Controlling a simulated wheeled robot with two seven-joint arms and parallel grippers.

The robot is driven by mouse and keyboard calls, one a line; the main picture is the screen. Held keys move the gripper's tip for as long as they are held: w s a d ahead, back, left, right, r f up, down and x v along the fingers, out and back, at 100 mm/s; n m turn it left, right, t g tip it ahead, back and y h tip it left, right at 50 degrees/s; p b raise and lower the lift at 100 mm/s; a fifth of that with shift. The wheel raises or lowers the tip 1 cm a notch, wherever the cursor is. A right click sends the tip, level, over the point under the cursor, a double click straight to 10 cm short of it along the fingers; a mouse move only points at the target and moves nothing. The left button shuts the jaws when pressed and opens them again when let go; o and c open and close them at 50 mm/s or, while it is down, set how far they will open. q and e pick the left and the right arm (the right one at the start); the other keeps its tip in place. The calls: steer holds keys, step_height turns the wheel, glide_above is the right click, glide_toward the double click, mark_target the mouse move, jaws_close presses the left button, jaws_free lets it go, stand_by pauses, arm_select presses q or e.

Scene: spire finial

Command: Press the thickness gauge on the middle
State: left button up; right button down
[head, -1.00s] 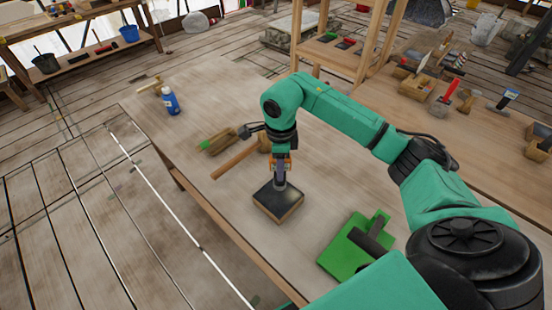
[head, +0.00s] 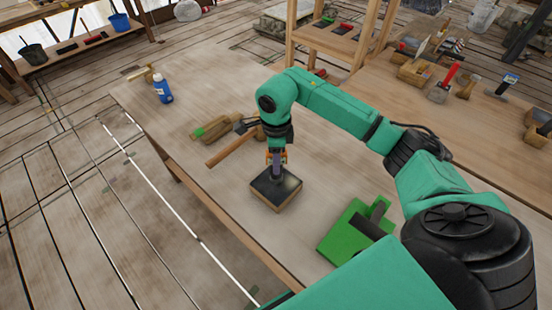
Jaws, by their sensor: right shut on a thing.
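A square block with a black top and wooden sides (head: 289,192) lies on the wooden table (head: 325,170). My right gripper (head: 277,166) points down over the middle of the black top. It is shut on a small grey upright thing, which looks like the thickness gauge (head: 276,173). The lower end of the gauge seems to meet the black top; I cannot tell whether it presses on it. The gripper hides most of the gauge. My left gripper is not in view.
A hammer (head: 232,149) and a wooden brush (head: 213,128) lie just behind the block. A green tool with a dark handle (head: 345,235) lies to the right in front. A blue bottle (head: 162,90) stands at the far left. Bare table surrounds the block.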

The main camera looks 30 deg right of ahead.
steer(key=shift+f+b, duration=0.9)
steer(key=shift+f, duration=0.15)
steer(key=shift+s+f, duration=0.1)
stand_by(1.2)
steer(key=shift+r+p, duration=1.5)
steer(key=shift+r, duration=1.1)
steer(key=shift+f, duration=0.15)
step_height(320, 180, down, 4)
steer(key=b, duration=0.4)
steer(key=shift+f, duration=0.25)
